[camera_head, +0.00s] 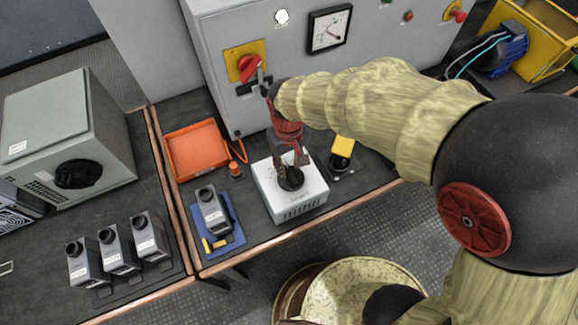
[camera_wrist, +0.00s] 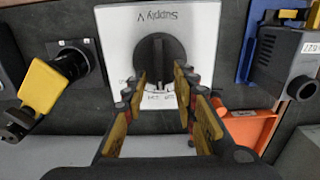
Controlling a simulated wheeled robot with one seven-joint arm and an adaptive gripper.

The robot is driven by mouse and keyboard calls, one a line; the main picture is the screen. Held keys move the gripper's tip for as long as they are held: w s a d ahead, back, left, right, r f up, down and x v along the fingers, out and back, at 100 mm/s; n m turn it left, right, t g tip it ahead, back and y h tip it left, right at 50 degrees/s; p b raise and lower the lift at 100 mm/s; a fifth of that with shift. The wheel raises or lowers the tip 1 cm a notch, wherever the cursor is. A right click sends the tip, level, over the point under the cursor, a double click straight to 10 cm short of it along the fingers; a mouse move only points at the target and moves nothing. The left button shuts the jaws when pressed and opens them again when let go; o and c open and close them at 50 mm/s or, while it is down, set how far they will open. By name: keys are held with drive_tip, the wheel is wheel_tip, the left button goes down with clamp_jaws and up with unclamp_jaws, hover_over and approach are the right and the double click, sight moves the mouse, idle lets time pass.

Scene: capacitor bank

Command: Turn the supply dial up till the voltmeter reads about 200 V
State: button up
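The supply dial is a black round knob with a raised ridge (camera_wrist: 158,55) on a white box (camera_head: 303,203) marked "Supply V". It also shows in the head view (camera_head: 291,181), partly covered by my fingers. My gripper (camera_wrist: 159,86) is right over the dial, its fingers spread to either side of the ridge with a gap showing between. Whether the fingertips touch the knob's rim I cannot tell. A square dial meter (camera_head: 329,30) with a white face is on the grey cabinet; its dark needle points toward the lower right, but the numbers are too small to read.
A red rotary handle (camera_head: 250,68) on a yellow plate is on the cabinet. An orange tray (camera_head: 197,151), a grey device on a blue mat (camera_head: 236,228) and a yellow-handled switch (camera_head: 342,150) stand around the white box. Several grey units (camera_head: 119,249) stand on the left bench.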

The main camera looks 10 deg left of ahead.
drive_tip(key=shift+f, duration=0.75)
drive_tip(key=c, duration=0.3)
drive_tip(key=c, duration=0.4)
clamp_jaws()
